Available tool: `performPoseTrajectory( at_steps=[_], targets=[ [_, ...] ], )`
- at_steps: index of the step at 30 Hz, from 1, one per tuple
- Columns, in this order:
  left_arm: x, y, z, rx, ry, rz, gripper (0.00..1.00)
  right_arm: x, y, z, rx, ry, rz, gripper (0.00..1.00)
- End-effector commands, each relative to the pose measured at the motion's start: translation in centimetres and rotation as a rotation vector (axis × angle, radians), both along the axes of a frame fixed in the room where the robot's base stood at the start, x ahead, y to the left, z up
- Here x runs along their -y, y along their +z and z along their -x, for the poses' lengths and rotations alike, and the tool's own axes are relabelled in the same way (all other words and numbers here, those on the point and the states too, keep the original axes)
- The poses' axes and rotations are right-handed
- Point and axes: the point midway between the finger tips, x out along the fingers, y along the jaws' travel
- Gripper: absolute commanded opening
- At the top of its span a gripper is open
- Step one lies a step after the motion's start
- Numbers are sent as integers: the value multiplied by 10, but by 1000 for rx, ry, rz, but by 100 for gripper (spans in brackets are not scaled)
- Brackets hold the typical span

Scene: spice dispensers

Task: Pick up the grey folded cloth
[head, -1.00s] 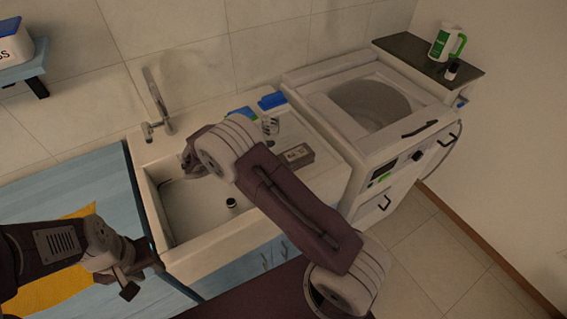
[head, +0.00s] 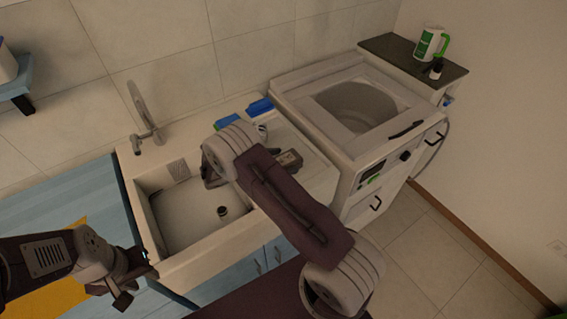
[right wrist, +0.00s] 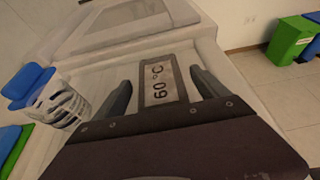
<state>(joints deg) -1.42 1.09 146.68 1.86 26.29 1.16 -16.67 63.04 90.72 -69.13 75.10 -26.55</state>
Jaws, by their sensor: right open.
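I cannot make out a grey folded cloth in either view. My right gripper (head: 212,178) shows in the head view over the right part of the sink, partly covered by its own arm. In the right wrist view the right gripper (right wrist: 160,86) is open, fingers apart and nothing held. The plate also shows in the head view (head: 290,160), right of the sink. My left gripper (head: 124,288) is at the lower left; its jaws are unclear.
The white sink (head: 152,222) has a tap (head: 148,115) and a small dark round piece (head: 223,212) inside. A blue-lidded patterned jar (right wrist: 60,103) stands left of the right gripper. A washing machine (head: 350,120) is to the right. Floor tiles at right are clear.

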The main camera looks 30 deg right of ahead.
Motion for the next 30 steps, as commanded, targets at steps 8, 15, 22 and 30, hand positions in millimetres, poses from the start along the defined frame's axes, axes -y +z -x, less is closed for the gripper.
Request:
performPoseTrajectory(
  at_steps=[8,15,22,30],
  targets=[
    [0,1,0,0,0,0,36,7,-3,0,-1,0,0,84],
    [0,1,0,0,0,0,36,6,-3,0,-1,0,0,20],
    [0,1,0,0,0,0,36,6,-2,0,0,0,0,14],
    [0,-1,0,0,0,0,36,6,25,-1,4,-1,-1,14]
  ],
)
